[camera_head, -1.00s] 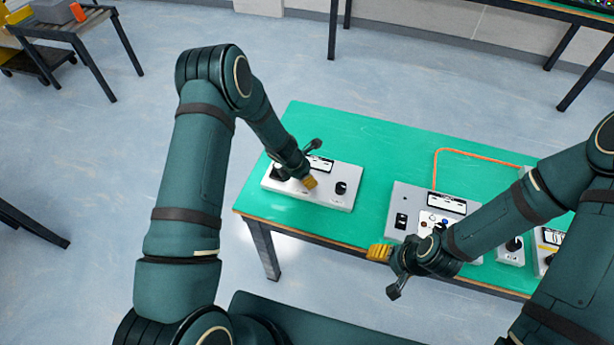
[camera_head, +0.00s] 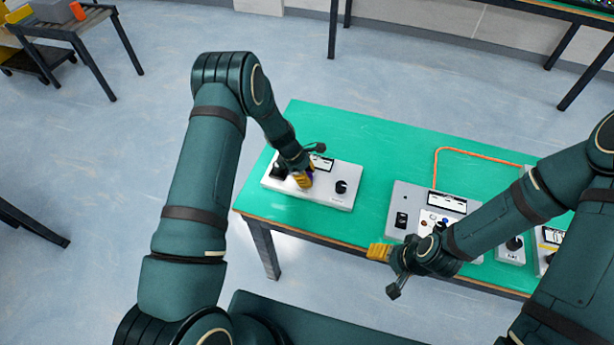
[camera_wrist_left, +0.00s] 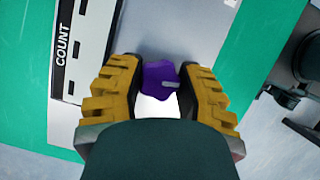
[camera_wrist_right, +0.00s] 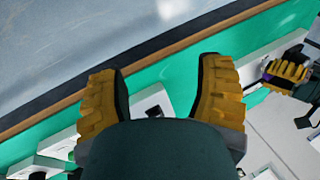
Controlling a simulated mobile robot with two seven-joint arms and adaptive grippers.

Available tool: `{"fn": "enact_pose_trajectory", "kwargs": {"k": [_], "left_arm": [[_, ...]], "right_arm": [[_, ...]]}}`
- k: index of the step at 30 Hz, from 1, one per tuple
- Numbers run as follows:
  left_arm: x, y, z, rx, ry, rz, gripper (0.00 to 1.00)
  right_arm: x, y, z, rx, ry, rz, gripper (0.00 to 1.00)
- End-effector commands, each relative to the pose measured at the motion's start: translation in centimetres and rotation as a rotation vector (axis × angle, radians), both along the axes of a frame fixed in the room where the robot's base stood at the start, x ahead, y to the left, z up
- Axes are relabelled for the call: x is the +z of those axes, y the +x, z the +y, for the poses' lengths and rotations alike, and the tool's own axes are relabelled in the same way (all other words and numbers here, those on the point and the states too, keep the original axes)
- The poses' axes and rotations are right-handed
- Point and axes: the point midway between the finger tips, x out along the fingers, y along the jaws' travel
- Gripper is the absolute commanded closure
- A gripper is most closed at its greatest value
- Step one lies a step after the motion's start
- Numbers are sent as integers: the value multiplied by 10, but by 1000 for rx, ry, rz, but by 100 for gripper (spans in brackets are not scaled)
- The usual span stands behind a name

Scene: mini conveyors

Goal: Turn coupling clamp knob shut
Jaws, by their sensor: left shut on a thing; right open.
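A purple knob (camera_wrist_left: 159,80) with a pale pointer mark sits between the yellow fingers of my left gripper (camera_wrist_left: 162,92) in the left wrist view. The fingers are shut on it from both sides. In the head view my left gripper (camera_head: 304,179) is down at the white control box (camera_head: 325,197), and the knob shows only as a small purple patch there. My right gripper (camera_head: 379,252) is open and empty, beyond the table's front edge. The right wrist view also shows its spread fingers (camera_wrist_right: 160,90).
The white box also carries a label reading COUNT (camera_wrist_left: 64,45) and a black knob (camera_head: 341,187). A grey control box (camera_head: 413,192) with small buttons stands to the right on the green table (camera_head: 370,140). An orange cable (camera_head: 470,151) runs behind it.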

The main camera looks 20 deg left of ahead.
Motion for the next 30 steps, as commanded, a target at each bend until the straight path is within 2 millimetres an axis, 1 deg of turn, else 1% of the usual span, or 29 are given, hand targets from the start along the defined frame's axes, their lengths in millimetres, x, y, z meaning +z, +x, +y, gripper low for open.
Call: {"fn": "enact_pose_trajectory", "kwargs": {"k": [1, 6, 18, 24, 30], "left_arm": [[-3, 0, 0, -46, 1, 2, 99], [-4, 0, 0, -208, 0, 1, 99], [-4, -1, -1, -586, 0, 2, 99], [-4, -1, -1, -751, -2, 3, 99], [-3, -1, -1, -875, -2, 4, 99]], "right_arm": [[-5, 0, 0, 0, -1, 0, 33], [-16, 0, 1, 1, -2, 1, 33], [-39, -8, 2, 15, 2, 20, 33], [-49, -12, 3, 21, 4, 27, 33], [-55, -14, 3, 25, 5, 33, 33]]}}
